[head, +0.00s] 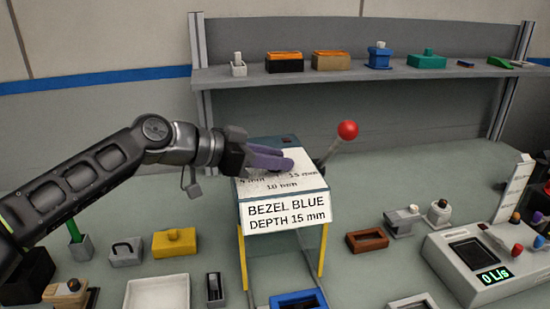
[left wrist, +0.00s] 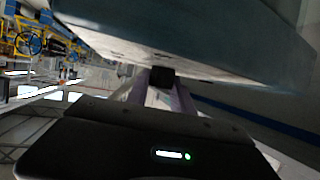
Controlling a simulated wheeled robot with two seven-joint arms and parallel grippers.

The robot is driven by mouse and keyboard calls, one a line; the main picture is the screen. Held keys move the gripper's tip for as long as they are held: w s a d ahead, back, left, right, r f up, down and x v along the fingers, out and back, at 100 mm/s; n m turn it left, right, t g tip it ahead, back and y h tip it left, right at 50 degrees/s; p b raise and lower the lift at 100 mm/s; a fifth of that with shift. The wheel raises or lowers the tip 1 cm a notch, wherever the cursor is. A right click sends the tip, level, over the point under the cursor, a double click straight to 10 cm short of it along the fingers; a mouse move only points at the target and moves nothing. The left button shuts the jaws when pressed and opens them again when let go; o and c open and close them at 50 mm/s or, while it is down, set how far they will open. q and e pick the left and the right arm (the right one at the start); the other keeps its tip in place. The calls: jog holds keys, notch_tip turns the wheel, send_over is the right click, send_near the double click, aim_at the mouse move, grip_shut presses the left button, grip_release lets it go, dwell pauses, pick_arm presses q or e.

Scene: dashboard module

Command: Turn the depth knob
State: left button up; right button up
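The dashboard module (head: 283,187) is a box with a pale sloped top, a blue-grey rim and yellow legs. Its top has depth marks, with "15 mm" and "10 mm" readable. A label (head: 287,213) on its front reads "BEZEL BLUE DEPTH 15 mm". My left gripper (head: 280,158) reaches in from the left over the top, its purple fingers low against the panel. In the left wrist view, the dark depth knob (left wrist: 161,77) sits between the fingers, with no clear gap on either side. In the head view the fingers hide the knob. My right gripper is out of view.
A lever with a red ball (head: 347,130) rises just right of the module. A shelf (head: 360,75) with several small parts runs behind. A yellow block (head: 174,242), a white tray (head: 157,294) and a flow meter box (head: 480,262) stand on the table.

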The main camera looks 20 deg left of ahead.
pick_arm(q)
grip_shut()
jog(key=shift+a+f+n+t+y+b, duration=0.1)
jog(key=shift+f+n+t+y+b, duration=0.25)
jog(key=shift+n+y+b, duration=0.45)
jog(key=shift+n+t+y+b, duration=0.35)
jog(key=shift+n+y+b, duration=0.05)
jog(key=shift+b, duration=0.3)
jog(key=n+t+y+b, duration=0.1)
jog(key=n+y+b, duration=0.1)
jog(key=n+y, duration=0.1)
jog(key=shift+a+n+y, duration=0.1)
jog(key=shift+n+y, duration=0.3)
jog(key=shift+y, duration=0.3)
jog(key=n+y+b, duration=0.3)
jog(key=y+b, duration=0.1)
jog(key=b, duration=0.1)
jog(key=shift+n, duration=0.4)
jog(key=shift+r+n+g+y+b, duration=0.3)
jog(key=shift+n+y+b, duration=0.4)
jog(key=shift+n+y, duration=0.4)
